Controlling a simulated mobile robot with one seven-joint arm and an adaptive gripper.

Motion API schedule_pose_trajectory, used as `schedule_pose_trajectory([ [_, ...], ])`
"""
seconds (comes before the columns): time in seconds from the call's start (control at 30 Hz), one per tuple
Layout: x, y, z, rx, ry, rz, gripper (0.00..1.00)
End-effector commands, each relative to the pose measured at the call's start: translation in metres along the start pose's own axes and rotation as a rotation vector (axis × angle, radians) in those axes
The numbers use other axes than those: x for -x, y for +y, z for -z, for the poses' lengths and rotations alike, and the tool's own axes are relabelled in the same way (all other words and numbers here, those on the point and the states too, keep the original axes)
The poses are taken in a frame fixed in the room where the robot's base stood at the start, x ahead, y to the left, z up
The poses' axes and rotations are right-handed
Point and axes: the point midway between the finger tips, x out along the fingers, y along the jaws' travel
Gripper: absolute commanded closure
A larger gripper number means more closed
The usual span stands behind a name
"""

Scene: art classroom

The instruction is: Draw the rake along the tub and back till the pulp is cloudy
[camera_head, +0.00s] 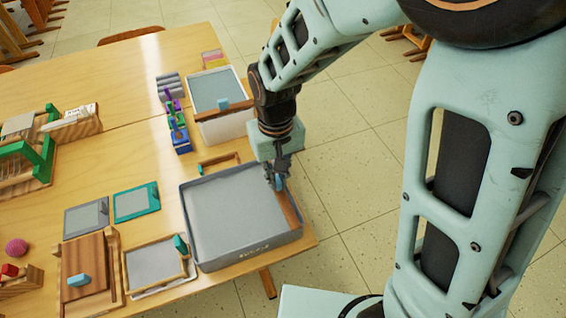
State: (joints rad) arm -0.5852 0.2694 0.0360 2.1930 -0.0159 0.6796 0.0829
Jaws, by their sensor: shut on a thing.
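The grey rectangular tub (246,254) stands near the right end of the table. Flat grey pulp (230,215) fills it, with an even-looking surface. The rake shows as a wooden bar (289,210) in the tub along its right wall, with a small blue grip (280,183). My gripper (277,182) points down over the tub's right side and is shut on the rake's grip. My fingers partly hide the grip, and the rake's underside is hidden.
A white-walled tub (222,128) stands behind, with colored blocks (179,135) beside it. A wooden frame piece (219,160) lies behind the grey tub. Left are a framed screen (158,265), a wooden board (85,268) and two flat panels (136,203). The table edge is close on the right.

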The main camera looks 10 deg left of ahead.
Motion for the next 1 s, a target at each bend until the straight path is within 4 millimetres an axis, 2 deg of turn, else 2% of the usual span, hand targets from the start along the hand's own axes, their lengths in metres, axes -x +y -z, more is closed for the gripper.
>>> schedule_pose_trajectory([
  [0.17,0.0,-0.037,0.0,0.009,0.001,0.001,1.0],
  [0.6,-0.001,-0.162,0.0,0.008,0.001,0.002,1.0],
  [0.8,0.0,-0.199,0.0,0.004,0.0,0.001,1.0],
  [1.0,0.0,-0.216,0.0,0.001,0.001,0.002,1.0],
])
